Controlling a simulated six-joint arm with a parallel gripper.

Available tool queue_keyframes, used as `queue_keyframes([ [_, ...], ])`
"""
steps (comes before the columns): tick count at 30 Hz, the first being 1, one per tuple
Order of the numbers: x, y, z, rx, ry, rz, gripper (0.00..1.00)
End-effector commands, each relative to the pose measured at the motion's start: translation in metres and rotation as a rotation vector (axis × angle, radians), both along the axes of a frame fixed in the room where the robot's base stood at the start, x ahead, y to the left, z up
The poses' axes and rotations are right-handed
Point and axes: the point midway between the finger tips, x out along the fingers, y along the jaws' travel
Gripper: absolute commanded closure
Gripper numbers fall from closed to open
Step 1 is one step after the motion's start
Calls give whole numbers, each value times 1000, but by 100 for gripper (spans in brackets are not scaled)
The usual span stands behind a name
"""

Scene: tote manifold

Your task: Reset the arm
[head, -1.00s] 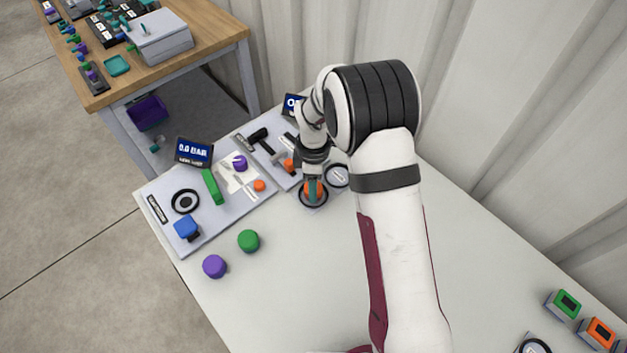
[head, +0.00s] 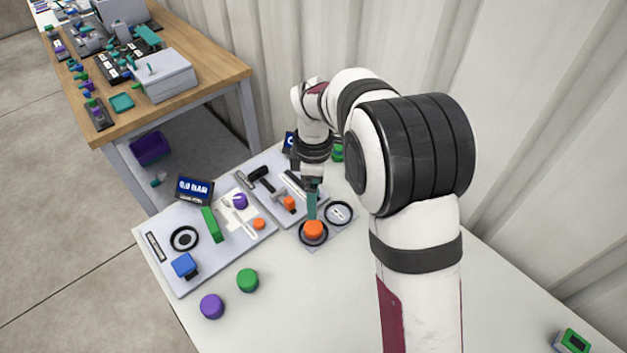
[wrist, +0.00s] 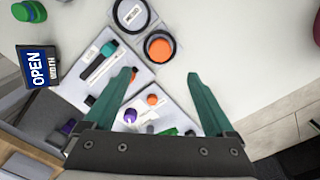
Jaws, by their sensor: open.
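My gripper (head: 311,203) is above the far part of the white table, near the orange knob (head: 313,230) that sits in a dark ring. In the wrist view my gripper (wrist: 165,85) shows two teal fingers spread wide with nothing between them. The orange knob (wrist: 160,47) shows beyond the fingertips there, apart from them. Beside it is an empty ring (wrist: 132,14) with a white label.
A grey panel (head: 170,262) holds a black ring, a blue block, a green handle and a 0.0 BAR display (head: 195,188). Loose green (head: 247,280) and purple (head: 212,306) knobs lie in front. An OPEN display (wrist: 37,67) stands near the back. The table's middle is clear.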

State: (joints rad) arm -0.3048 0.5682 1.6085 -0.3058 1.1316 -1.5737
Motion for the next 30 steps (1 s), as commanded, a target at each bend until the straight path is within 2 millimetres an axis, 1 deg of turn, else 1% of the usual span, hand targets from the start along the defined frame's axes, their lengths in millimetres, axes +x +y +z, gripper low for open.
queue_keyframes([
  [1,1,0,13,1,-5,1,11],
  [4,1,0,32,0,-2,1,11],
  [7,1,0,43,0,-1,0,11],
  [11,0,0,46,0,1,-1,11],
  [13,-6,-5,52,4,1,-52,11],
  [14,-14,-11,59,8,2,-116,11],
  [16,-47,-33,81,26,10,-381,11],
  [17,-68,-45,90,35,19,-532,11],
  [18,-100,-59,100,46,34,-752,11],
  [19,-124,-68,105,56,46,-917,11],
  [20,-147,-76,108,63,59,-1078,11],
  [21,-177,-84,108,71,77,-1280,11],
  [24,-239,-94,99,79,127,-1701,11],
  [27,-274,-96,87,79,162,-1953,11],
  [30,-285,-96,81,76,176,-2048,11],
])
